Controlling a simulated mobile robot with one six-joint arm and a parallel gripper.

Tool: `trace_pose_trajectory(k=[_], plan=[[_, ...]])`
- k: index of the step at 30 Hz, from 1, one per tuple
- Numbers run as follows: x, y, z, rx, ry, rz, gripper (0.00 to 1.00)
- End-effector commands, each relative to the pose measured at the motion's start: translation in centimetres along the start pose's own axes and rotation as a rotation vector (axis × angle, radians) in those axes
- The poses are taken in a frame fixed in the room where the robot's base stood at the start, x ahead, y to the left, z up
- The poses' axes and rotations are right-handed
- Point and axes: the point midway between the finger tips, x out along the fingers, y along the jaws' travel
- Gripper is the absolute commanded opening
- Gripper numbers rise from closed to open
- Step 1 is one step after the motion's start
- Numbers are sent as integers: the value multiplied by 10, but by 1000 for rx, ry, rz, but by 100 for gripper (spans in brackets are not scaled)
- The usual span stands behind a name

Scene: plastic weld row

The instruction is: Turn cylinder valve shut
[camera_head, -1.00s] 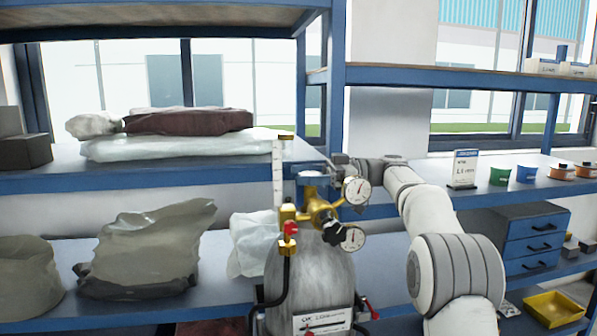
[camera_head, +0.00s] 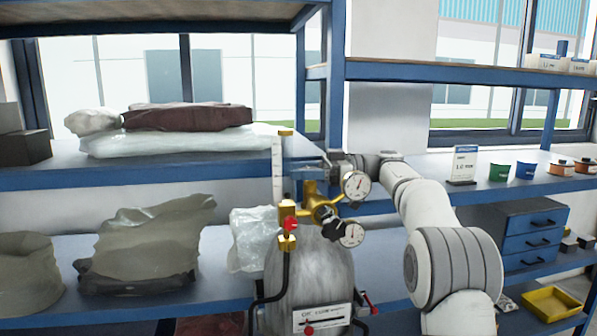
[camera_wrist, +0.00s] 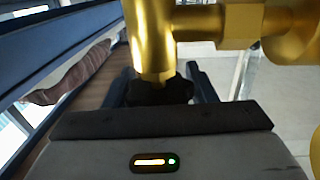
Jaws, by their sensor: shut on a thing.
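The grey gas cylinder (camera_head: 310,277) stands upright in front of the shelves, with a brass valve and regulator body (camera_head: 318,205) on top. In the wrist view, the black valve knob (camera_wrist: 160,91) sits under the brass stem (camera_wrist: 152,40), between the two dark fingers. My gripper (camera_wrist: 163,88) is shut on this knob. In the head view, my gripper (camera_head: 305,172) reaches in from the right at the top of the brass body. The knob in the jaws is hidden there.
Two round gauges (camera_head: 355,185) and a black regulator knob (camera_head: 328,218) sit close below my gripper. A red-capped brass fitting (camera_head: 289,225), a clear flow tube (camera_head: 278,170) and a black hose (camera_head: 284,275) stand at the left. Shelves with bags (camera_head: 150,240) lie behind.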

Motion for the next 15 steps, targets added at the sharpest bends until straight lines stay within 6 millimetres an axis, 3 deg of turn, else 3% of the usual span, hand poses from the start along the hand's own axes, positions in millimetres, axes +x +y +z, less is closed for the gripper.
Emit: trace_pose_trajectory(k=[6,15], plan=[[1,1,7,0,-4,59,28],[1,2,2,1,-2,126,28]])
